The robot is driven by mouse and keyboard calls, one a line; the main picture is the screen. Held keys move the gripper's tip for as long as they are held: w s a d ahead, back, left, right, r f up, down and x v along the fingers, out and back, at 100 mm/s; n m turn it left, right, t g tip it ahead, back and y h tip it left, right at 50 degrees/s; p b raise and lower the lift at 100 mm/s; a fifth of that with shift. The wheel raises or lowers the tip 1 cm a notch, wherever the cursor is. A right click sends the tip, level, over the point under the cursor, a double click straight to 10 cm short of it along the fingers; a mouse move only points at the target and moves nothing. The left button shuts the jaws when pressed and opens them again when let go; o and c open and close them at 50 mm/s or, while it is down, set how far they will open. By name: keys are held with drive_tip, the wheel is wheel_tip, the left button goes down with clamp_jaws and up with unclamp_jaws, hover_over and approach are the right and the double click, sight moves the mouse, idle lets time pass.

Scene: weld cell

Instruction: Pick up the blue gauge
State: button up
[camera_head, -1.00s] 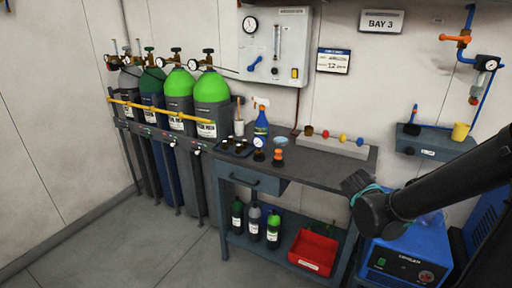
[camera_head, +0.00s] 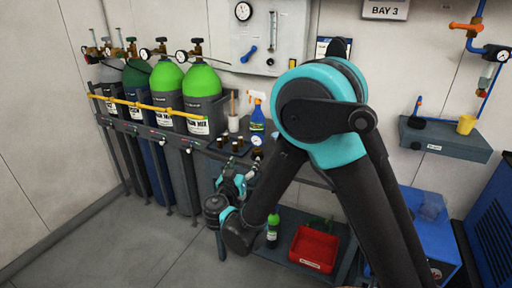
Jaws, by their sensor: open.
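A small gauge with a pale round dial (camera_head: 256,141) stands on the workbench, just right of a dark tray with small dark bottles. It looks like the blue gauge, but its body colour is too small to tell. My gripper (camera_head: 252,172) is at the bench's front edge, below and slightly left of the gauge and apart from it. It is open, and I see nothing in it. My arm hides the middle of the bench top.
A blue spray bottle (camera_head: 257,116) and a white cup (camera_head: 234,123) stand behind the gauge. Gas cylinders (camera_head: 203,92) behind a yellow rail (camera_head: 150,107) are to the left. A red bin (camera_head: 314,249) sits on the lower shelf. The floor at left is clear.

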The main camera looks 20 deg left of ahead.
drive_tip(key=w, duration=1.1)
drive_tip(key=w+a, duration=0.1)
drive_tip(key=w, duration=0.4)
drive_tip(key=shift+w+a, duration=0.1)
drive_tip(key=shift+w, duration=0.3)
drive_tip(key=c, duration=1.6)
drive_tip(key=shift+o, duration=0.2)
drive_tip(key=shift+r, duration=0.1)
